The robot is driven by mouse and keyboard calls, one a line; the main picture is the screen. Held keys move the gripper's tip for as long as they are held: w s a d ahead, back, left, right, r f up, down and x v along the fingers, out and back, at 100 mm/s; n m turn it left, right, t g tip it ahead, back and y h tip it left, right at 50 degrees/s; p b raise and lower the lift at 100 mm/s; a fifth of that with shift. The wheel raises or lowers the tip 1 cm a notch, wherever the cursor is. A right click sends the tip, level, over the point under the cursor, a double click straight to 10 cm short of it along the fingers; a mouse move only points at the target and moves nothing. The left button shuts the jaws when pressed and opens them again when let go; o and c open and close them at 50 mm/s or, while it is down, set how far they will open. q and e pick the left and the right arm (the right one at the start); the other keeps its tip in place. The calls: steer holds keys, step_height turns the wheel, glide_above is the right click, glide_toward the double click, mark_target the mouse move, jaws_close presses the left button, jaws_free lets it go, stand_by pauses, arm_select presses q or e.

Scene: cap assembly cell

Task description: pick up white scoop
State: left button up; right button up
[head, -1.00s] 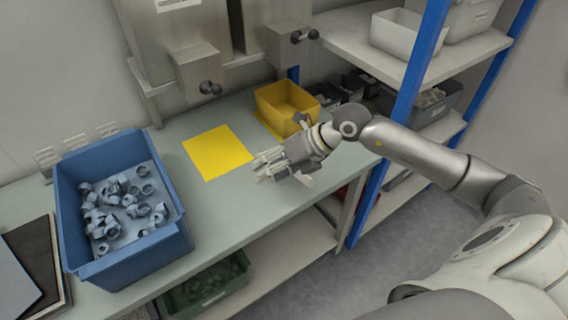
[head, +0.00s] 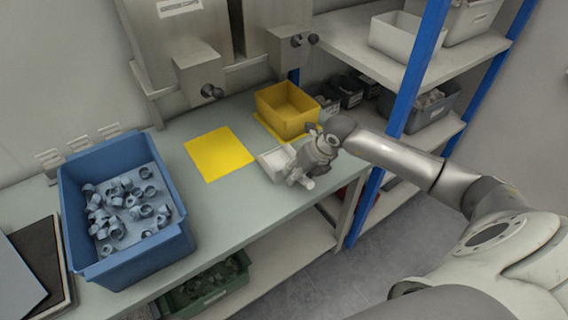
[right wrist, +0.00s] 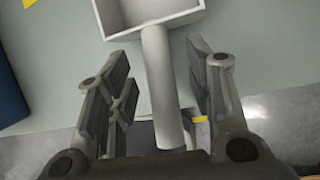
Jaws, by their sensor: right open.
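The white scoop (head: 277,162) lies on the grey-green worktop near its front edge, just in front of the yellow bin. In the right wrist view its square pan (right wrist: 135,12) is at the top and its round handle (right wrist: 160,85) points down toward my wrist. My right gripper (head: 298,172) is over the handle; in the right wrist view (right wrist: 160,80) its two fingers stand open on either side of the handle, with a gap on both sides. The handle's end overlaps the worktop edge in that view. My left gripper is not in view.
A blue bin (head: 75,215) of grey caps stands on the left of the worktop. A yellow bin (head: 287,125) stands behind the scoop, and a yellow mat (head: 219,153) lies left of it. A blue shelf post (head: 405,100) rises close to my right arm.

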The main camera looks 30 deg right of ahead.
steer(key=shift+x, duration=1.2)
steer(key=shift+r, duration=0.1)
steer(key=shift+f+b, duration=0.25)
steer(key=shift+b, duration=0.05)
steer(key=shift+c, duration=0.4)
jaws_close()
